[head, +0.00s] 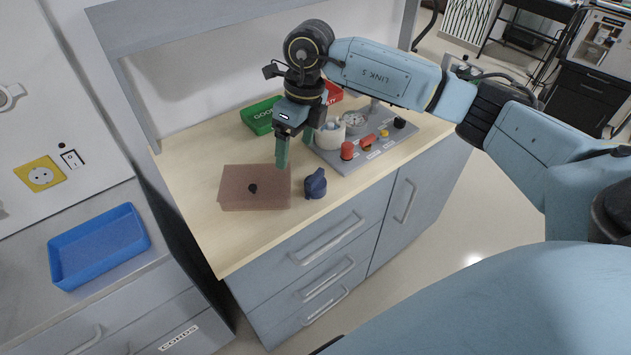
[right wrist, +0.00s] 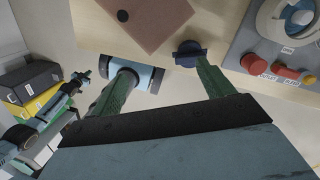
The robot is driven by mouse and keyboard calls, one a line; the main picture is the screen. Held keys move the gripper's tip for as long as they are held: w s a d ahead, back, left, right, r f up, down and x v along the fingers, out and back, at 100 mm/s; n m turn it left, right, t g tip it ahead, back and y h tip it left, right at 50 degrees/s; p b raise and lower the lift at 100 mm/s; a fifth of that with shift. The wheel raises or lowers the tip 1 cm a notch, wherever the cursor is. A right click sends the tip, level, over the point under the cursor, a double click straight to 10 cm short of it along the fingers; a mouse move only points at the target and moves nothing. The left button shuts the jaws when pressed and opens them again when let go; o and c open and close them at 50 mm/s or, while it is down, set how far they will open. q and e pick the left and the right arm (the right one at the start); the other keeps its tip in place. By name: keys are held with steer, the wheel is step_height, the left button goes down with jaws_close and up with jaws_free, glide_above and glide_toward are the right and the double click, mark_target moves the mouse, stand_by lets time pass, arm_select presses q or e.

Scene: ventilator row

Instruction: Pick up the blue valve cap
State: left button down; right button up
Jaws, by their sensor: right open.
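The dark blue valve cap (head: 316,184) sits on the wooden worktop near its front edge, just right of a brown block. It also shows in the right wrist view (right wrist: 188,53), beyond the tip of one green finger, which partly overlaps its lower edge. My right gripper (head: 295,149) is open and empty. It is above the worktop, behind and slightly left of the cap in the head view, with its fingers pointing down. I cannot tell its exact height over the cap.
The brown block (head: 238,190) with a black knob stands left of the cap. A grey panel (head: 345,165) with red, yellow and black knobs lies to the right. A green bin (head: 258,117) and a red bin (head: 334,92) stand behind. A blue tray (head: 98,245) is on the left counter.

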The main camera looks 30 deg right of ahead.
steer(key=d+h, duration=0.2)
steer(key=d, duration=0.2)
glide_above(315, 175)
steer(key=shift+m, duration=0.3)
step_height(315, 175, down, 6)
steer(key=shift+w, duration=0.1)
steer(key=shift+s+f+p, duration=0.2)
steer(key=shift+f+p, duration=0.1)
steer(key=shift+f, duration=2.8)
steer(key=c, duration=1.1)
steer(key=shift+o, duration=0.2)
steer(key=shift+r, duration=0.1)
